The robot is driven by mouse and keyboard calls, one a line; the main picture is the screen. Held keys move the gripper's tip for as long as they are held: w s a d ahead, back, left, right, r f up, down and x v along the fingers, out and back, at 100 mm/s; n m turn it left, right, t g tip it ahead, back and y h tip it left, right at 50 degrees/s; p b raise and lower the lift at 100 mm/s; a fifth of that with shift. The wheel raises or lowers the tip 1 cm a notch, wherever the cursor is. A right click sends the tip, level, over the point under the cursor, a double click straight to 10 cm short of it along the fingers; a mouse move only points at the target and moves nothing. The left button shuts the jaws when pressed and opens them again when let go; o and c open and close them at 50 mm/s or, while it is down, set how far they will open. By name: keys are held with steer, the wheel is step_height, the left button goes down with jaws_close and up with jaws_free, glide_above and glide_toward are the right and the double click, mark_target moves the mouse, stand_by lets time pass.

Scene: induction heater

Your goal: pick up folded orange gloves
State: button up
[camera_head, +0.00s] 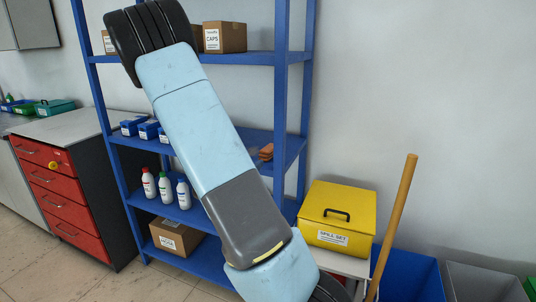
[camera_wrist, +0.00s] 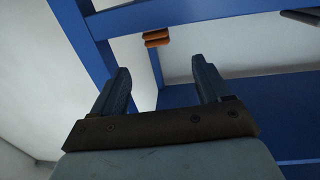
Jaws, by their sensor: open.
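The folded orange gloves (camera_head: 266,152) lie on the middle shelf of the blue rack, near its right end, just right of my arm in the head view. Part of them may be hidden by the arm. In the wrist view the orange gloves (camera_wrist: 156,38) show as a small folded stack near the top, at the edge of a blue shelf. My gripper (camera_wrist: 161,78) is open, its two dark fingers apart with nothing between them. The gloves appear beyond the fingertips, apart from them. My gripper cannot be made out in the head view.
The blue rack (camera_head: 281,100) has uprights and shelves close around the gloves. Blue boxes (camera_head: 148,130) and several bottles (camera_head: 165,187) stand on its shelves. A yellow spill box (camera_head: 338,215) and a leaning wooden handle (camera_head: 392,225) stand to the right.

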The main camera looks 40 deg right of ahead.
mark_target(267, 148)
steer(key=shift+h, duration=0.3)
steer(key=x, duration=1.4)
steer(key=shift+s+d+f, duration=0.1)
steer(key=shift+s, duration=0.2)
steer(key=c, duration=1.1)
steer(key=shift+o, duration=0.2)
